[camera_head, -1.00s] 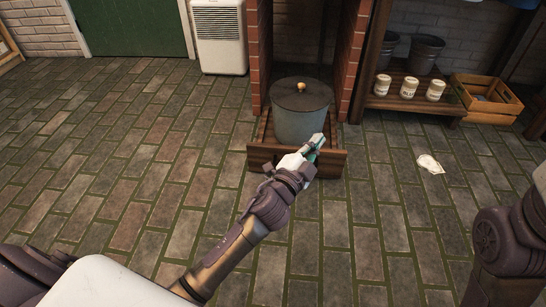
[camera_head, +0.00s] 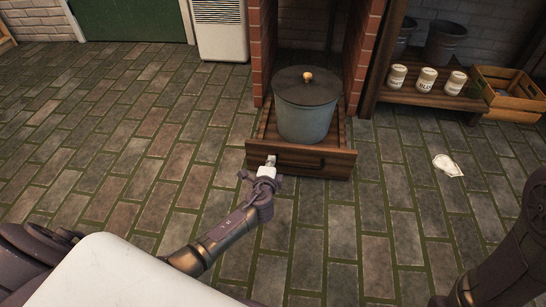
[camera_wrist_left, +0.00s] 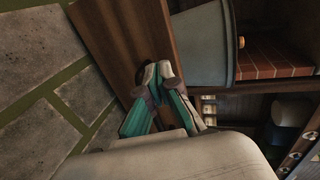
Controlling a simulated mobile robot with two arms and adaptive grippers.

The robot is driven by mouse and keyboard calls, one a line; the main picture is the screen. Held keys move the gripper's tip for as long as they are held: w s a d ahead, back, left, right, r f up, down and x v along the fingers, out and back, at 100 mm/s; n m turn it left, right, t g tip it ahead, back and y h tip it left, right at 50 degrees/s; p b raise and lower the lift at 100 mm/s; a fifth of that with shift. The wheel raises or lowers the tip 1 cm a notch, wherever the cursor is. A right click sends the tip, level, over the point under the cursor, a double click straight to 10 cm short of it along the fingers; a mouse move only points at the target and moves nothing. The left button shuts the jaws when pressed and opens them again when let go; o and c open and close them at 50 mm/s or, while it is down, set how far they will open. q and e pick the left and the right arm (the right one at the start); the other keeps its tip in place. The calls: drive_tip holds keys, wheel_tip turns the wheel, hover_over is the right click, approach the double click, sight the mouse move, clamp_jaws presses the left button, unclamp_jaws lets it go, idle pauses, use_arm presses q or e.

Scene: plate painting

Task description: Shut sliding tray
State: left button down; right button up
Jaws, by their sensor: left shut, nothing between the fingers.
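The sliding tray (camera_head: 337,164) is a dark wooden drawer with a dark handle on its front, pulled out between two brick pillars. A grey lidded pot (camera_head: 304,122) with an orange knob stands on it. My left gripper (camera_head: 271,160) is shut and empty at the left part of the tray's front. In the left wrist view its closed fingers (camera_wrist_left: 160,72) are close to the tray's wood (camera_wrist_left: 120,35), and the pot (camera_wrist_left: 202,45) shows beyond. I cannot tell if the fingertips touch the wood. My right gripper is out of view; only part of my right arm shows.
Brick pillars (camera_head: 262,50) flank the tray's opening. On the right a wooden shelf (camera_head: 425,100) holds white jars and metal buckets, with a wooden crate (camera_head: 505,95) beside it. A crumpled white item (camera_head: 447,165) lies on the floor. The brick floor at left is clear.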

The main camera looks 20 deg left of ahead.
sight(274, 147)
use_arm(q)
drive_tip(key=shift+w+a+f+b, duration=0.1)
drive_tip(key=shift+w+a+b, duration=0.15)
drive_tip(key=shift+w, duration=0.5)
drive_tip(key=shift+w+a+r+b, duration=0.1)
drive_tip(key=shift+w+a+b, duration=0.15)
drive_tip(key=shift+w, duration=0.5)
drive_tip(key=shift+w+a+f+b, duration=0.15)
drive_tip(key=shift+w+b, duration=0.1)
drive_tip(key=shift+w, duration=0.5)
